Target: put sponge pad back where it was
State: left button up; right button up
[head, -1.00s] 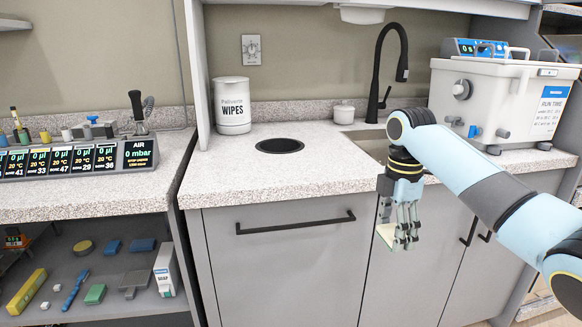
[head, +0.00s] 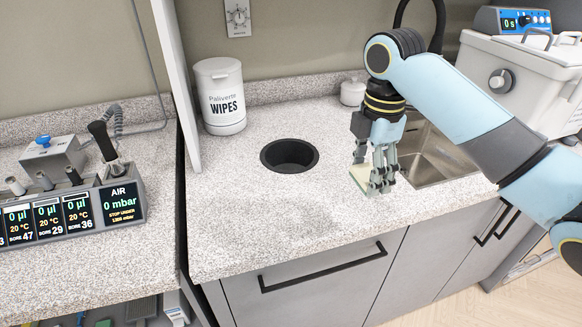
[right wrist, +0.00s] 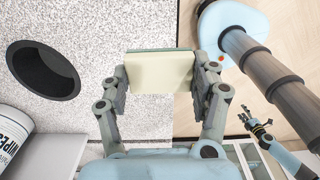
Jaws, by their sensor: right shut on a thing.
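The sponge pad (head: 359,178) is a thin pale cream slab with a greenish side. My right gripper (head: 372,185) is shut on it, over the speckled countertop (head: 235,215) just left of the sink. In the right wrist view the pad (right wrist: 160,73) sits between the two fingers, with countertop and wooden floor behind it. I cannot tell how high the pad is above the counter. My left gripper (right wrist: 250,122) shows small at the right of the right wrist view, away from the pad; its jaws are too small to read.
A round black opening (head: 289,156) lies in the counter left of the gripper. The wipes tub (head: 220,97), small white jar (head: 353,92) and sink (head: 425,150) surround it. A white autoclave (head: 520,75) stands right. The front left counter is clear.

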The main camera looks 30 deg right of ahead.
jog(key=shift+w+a, duration=0.3)
jog(key=w+a+f, duration=0.3)
jog(key=w+a, duration=0.1)
jog(key=w, duration=0.1)
send_over(308, 203)
jog(key=f, duration=0.3)
jog(key=shift+s+d+p, duration=0.1)
jog(key=shift+s+p, duration=0.1)
jog(key=shift+p, duration=0.1)
jog(key=shift+w+f, duration=0.15)
jog(key=shift+f, duration=0.4)
notch_tip(308, 203, down, 3)
jog(key=shift+f, duration=0.15)
pick_arm(q)
jog(key=shift+s+a+r, duration=0.35)
jog(key=shift+s+r, duration=0.25)
jog(key=shift+s, duration=0.25)
pick_arm(e)
jog(key=shift+f, duration=0.15)
jog(key=o, duration=0.8)
